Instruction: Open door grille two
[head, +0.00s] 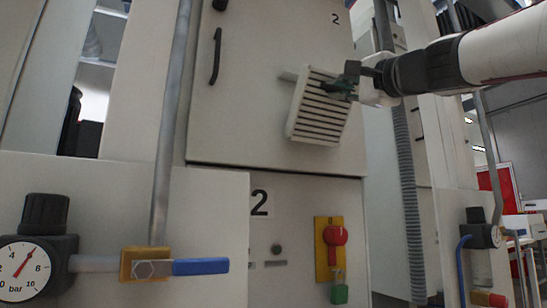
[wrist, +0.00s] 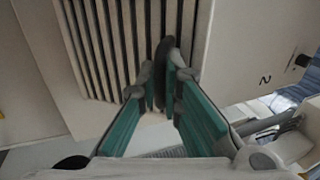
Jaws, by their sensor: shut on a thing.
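The slatted grille (head: 318,112) is on the upper cabinet door marked 2 (head: 270,70). It sits tilted against the door's face, its lower part standing out from the panel. In the wrist view the grille (wrist: 115,40) fills the upper left with dark slots. My gripper (head: 345,84) is at the grille's upper right edge. In the wrist view its green fingers (wrist: 158,90) are shut on a dark tab (wrist: 162,65) at the grille's edge. The far side of the grille is hidden.
A black door handle (head: 216,56) is at the upper left of the door. Below are a red knob on a yellow plate (head: 328,248), a blue-handled valve (head: 200,267) and a pressure gauge (head: 24,270). A grey corrugated hose (head: 410,200) hangs right of the cabinet.

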